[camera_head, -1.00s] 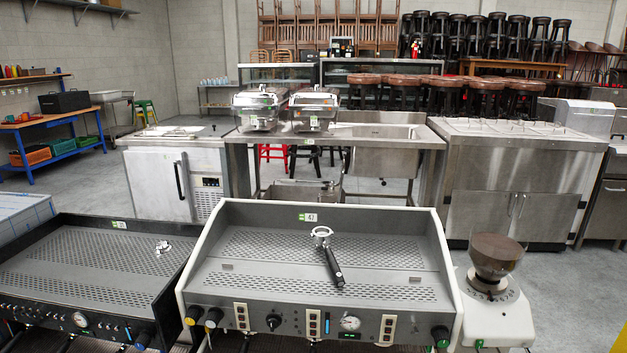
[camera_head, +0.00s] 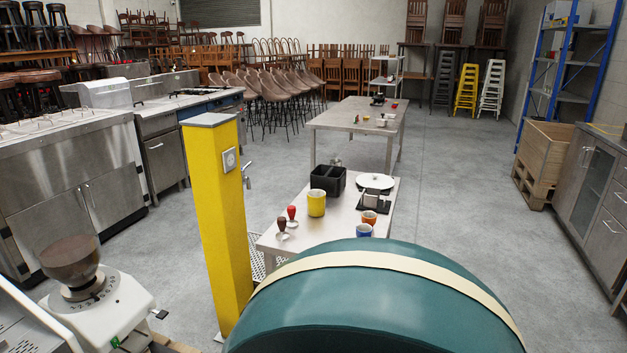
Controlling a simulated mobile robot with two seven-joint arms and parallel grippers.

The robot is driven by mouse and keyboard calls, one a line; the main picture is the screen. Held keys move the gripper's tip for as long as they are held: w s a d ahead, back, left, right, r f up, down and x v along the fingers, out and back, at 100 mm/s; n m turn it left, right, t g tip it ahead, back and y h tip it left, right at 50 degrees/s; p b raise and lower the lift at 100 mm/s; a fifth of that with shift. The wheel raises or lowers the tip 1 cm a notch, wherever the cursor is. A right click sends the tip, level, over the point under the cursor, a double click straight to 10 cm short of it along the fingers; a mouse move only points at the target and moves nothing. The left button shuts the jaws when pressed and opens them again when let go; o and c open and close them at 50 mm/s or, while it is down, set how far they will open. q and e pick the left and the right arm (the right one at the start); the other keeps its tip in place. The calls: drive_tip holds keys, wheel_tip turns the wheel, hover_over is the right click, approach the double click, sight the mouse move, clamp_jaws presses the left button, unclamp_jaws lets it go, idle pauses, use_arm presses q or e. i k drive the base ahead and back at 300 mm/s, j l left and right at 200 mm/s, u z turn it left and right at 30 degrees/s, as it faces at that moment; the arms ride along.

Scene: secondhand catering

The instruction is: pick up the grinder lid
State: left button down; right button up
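A coffee grinder (camera_head: 105,310) with a white body stands at the lower left. Its brown hopper (camera_head: 70,262) sits on a numbered grey collar. The top of the hopper looks dark brown and covered, and the grinder lid (camera_head: 70,246) seems to be this top surface, but I cannot clearly tell it from the hopper. Neither of my grippers is in view.
A large teal rounded form with a cream band (camera_head: 390,275) fills the lower middle. A yellow post (camera_head: 217,220) stands right of the grinder. Behind, a low table (camera_head: 330,217) holds cups, tampers and a black bin. Open floor lies at right.

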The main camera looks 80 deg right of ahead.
sight(378, 180)
drive_tip(key=z, duration=2.85)
drive_tip(key=i+l+z, duration=0.45)
drive_tip(key=i+z, duration=0.25)
drive_tip(key=i, duration=0.2)
drive_tip(key=i+l, duration=0.1)
drive_tip(key=i, duration=0.4)
drive_tip(key=i+l, duration=0.15)
drive_tip(key=i, duration=0.35)
drive_tip(key=i+l, duration=0.1)
drive_tip(key=i, duration=0.4)
drive_tip(key=i+l+u, duration=0.1)
drive_tip(key=i+u, duration=0.3)
drive_tip(key=i+l+u, duration=0.2)
drive_tip(key=u, duration=0.2)
drive_tip(key=i+l+u, duration=0.25)
drive_tip(key=u, duration=0.2)
